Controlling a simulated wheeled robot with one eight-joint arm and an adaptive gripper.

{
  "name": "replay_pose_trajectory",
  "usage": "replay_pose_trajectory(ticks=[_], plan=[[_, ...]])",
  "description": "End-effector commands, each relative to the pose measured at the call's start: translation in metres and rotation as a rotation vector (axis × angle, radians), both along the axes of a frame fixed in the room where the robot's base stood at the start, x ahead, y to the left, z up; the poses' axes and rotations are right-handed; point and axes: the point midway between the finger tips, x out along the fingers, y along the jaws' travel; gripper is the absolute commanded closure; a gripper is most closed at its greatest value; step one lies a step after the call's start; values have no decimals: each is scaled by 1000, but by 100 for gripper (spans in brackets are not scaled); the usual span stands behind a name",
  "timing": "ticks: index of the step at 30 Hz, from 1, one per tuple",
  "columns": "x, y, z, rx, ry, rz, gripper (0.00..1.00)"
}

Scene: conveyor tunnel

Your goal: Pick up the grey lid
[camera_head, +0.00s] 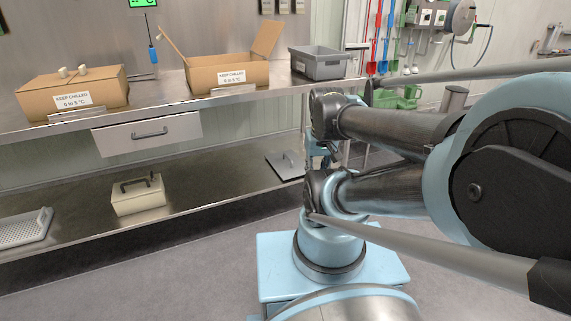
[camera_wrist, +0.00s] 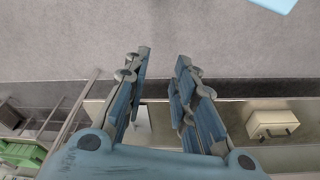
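The grey lid (camera_head: 284,165) is a flat plate with an upright handle. It lies on the lower steel shelf (camera_head: 225,190), near its right end, in the head view. Part of a pale grey plate, which looks like the lid, shows in the wrist view (camera_wrist: 138,122), partly hidden behind a finger. My gripper (camera_wrist: 164,60) is open, with two blue fingers apart and nothing between their tips. In the head view only a little blue of my gripper (camera_head: 318,148) shows, just right of the lid and mostly hidden by my arm.
A beige box with a dark handle (camera_head: 138,194) and a perforated tray (camera_head: 22,230) sit on the lower shelf. Above are two cardboard boxes (camera_head: 75,92) (camera_head: 228,73), a grey bin (camera_head: 318,66) and a drawer (camera_head: 148,134). Floor in front is clear.

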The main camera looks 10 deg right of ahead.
Motion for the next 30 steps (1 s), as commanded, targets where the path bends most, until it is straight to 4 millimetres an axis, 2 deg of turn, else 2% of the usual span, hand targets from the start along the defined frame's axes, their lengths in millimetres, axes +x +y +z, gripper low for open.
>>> replay_pose_trajectory(ticks=[11,13,16,20,30], plan=[[0,0,0,0,0,-1,75],[-7,0,5,3,-12,-8,75],[0,1,10,16,-17,-41,75],[22,3,22,53,-29,-128,75],[104,12,50,197,-57,-463,75]])
